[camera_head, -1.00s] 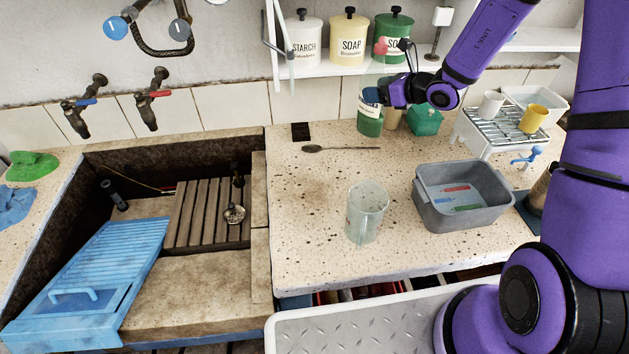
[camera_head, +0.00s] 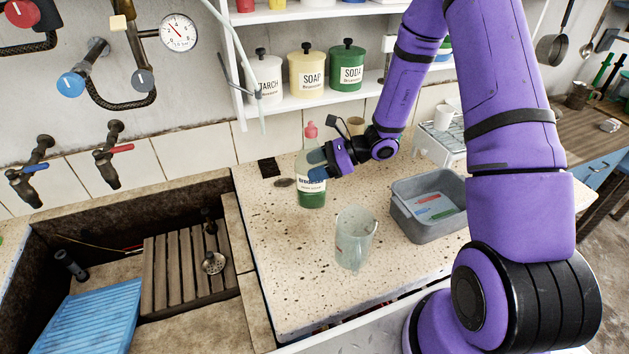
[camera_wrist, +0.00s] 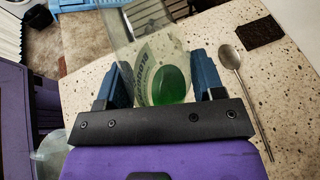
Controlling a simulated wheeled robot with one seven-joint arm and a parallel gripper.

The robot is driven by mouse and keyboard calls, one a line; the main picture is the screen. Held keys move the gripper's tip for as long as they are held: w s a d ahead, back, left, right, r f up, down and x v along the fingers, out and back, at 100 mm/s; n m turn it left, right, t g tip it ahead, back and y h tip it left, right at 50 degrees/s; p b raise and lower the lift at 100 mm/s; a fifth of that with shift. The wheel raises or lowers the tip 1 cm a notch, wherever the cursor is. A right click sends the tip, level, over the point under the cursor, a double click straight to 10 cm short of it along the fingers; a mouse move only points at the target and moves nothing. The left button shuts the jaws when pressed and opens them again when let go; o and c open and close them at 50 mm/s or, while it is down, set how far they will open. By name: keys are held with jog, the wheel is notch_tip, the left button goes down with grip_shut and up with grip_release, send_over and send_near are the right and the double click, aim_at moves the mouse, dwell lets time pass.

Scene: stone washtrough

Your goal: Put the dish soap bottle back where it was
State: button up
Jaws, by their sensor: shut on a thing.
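The dish soap bottle (camera_head: 312,190) is clear, with green liquid, a white label and a pink-red cap. It stands near upright over the speckled counter, left of the glass jug. My gripper (camera_head: 316,164) is shut on its middle from the right. In the wrist view the bottle (camera_wrist: 158,62) sits between the two blue fingers of my gripper (camera_wrist: 165,80). I cannot tell whether its base touches the counter.
A glass jug (camera_head: 355,240) and a grey basin (camera_head: 405,211) stand on the counter. A spoon (camera_wrist: 236,72) lies close to the bottle, near a dark square (camera_wrist: 260,33). The slatted sink (camera_head: 160,270) is at left. Canisters line the shelf (camera_head: 290,103) above.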

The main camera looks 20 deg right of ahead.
jog(key=shift+f, duration=2.35)
jog(key=o, duration=1.1)
